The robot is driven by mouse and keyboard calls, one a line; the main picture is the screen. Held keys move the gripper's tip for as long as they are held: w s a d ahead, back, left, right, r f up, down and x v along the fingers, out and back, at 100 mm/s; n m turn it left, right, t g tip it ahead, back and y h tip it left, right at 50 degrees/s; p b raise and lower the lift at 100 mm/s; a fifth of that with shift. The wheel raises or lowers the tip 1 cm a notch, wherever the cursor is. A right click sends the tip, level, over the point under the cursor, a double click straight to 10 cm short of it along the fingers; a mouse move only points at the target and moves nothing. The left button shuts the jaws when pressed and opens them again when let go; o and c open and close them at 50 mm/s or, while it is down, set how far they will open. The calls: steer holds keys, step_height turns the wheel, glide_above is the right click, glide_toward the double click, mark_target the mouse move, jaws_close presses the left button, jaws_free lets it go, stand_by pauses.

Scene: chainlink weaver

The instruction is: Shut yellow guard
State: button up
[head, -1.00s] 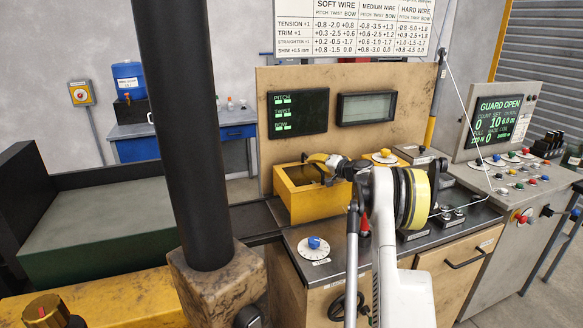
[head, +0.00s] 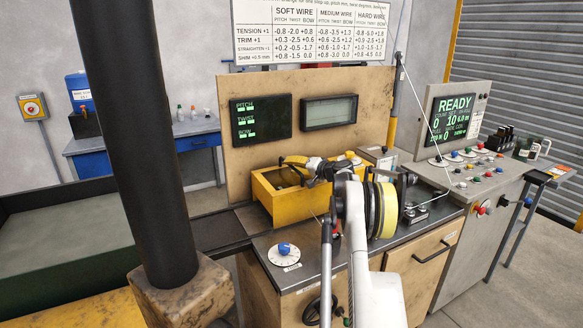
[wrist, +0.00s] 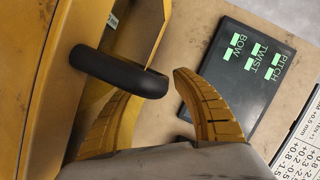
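The yellow guard (head: 284,208) is a box-like housing on the machine top, in front of the tan panel. In the wrist view the guard (wrist: 25,85) fills the left side, and its black bar handle (wrist: 110,70) sticks out toward my fingers. My gripper (head: 293,165) is at the guard's upper edge in the head view. In the wrist view my gripper (wrist: 152,88) has its yellow fingers apart, with the handle's end between them and covering part of the left finger. I cannot tell whether they touch. The machine display (head: 453,117) reads READY.
A yellow-rimmed spool (head: 388,210) is beside my arm. A dial with a blue knob (head: 284,249) is on the machine top in front of the guard. A panel of buttons and knobs (head: 470,160) is at right. Open floor lies at the lower right.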

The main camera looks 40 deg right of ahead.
steer(key=shift+a+r, duration=0.1)
steer(key=shift+a, duration=0.05)
steer(key=shift+s, duration=0.1)
steer(key=v, duration=1.1)
steer(key=shift+s+r, duration=0.1)
steer(key=shift+s, duration=0.25)
